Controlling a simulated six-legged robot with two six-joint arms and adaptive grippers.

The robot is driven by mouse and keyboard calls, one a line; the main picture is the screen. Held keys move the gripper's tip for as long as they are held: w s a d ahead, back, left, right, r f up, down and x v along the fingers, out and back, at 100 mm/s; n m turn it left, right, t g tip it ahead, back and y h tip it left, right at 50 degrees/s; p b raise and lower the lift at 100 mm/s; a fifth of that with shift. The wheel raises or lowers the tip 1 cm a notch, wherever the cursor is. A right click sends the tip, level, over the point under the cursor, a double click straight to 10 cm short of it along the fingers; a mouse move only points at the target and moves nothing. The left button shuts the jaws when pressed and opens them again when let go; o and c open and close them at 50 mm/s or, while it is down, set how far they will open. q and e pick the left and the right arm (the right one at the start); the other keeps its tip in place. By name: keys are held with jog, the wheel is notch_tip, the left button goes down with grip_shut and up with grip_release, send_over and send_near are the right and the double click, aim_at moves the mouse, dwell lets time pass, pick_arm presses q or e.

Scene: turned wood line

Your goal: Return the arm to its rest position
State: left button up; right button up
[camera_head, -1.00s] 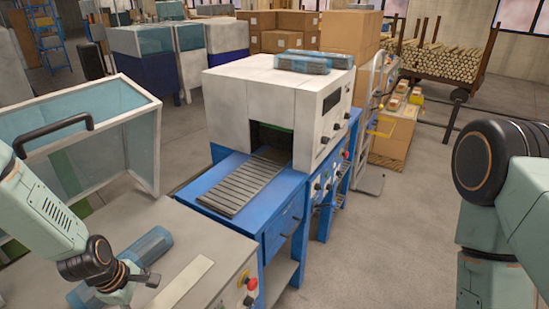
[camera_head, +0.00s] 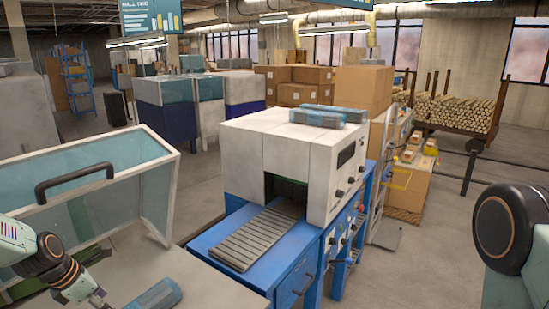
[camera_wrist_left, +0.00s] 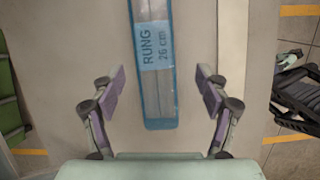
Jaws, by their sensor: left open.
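My left gripper (camera_head: 100,300) is at the lower left of the head view, partly cut off by the bottom edge. A blue-wrapped pack labelled "RUNG 26 cm" (camera_wrist_left: 155,75) lies on the pale worktop (camera_wrist_left: 85,40) beyond the fingers, apart from both. A blue-wrapped pack (camera_head: 155,297) also shows beside the gripper in the head view. My right arm shows at the right edge of the head view; its gripper is out of frame.
A clear-panelled guard with a black handle (camera_head: 75,182) stands behind the left arm. A white machine (camera_head: 290,160) with a roller infeed (camera_head: 255,238) on a blue stand is at centre, with blue-wrapped packs (camera_head: 318,116) on top. Open floor (camera_head: 430,265) lies to its right.

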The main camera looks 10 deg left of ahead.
pick_arm(q)
jog(key=shift+w+a+r+n, duration=0.1)
jog(key=shift+a+r+n, duration=0.15)
jog(key=shift+a+n, duration=0.35)
jog(key=shift+f+b, duration=0.55)
jog(key=shift+b, duration=0.05)
jog(key=shift+w+d+f+b, duration=0.15)
jog(key=shift+w+f+b, duration=0.1)
jog(key=shift+f+b, duration=0.3)
jog(key=shift+w+d+f, duration=0.1)
jog(key=shift+w+f, duration=0.05)
jog(key=shift+w, duration=0.15)
jog(key=shift+s, duration=0.25)
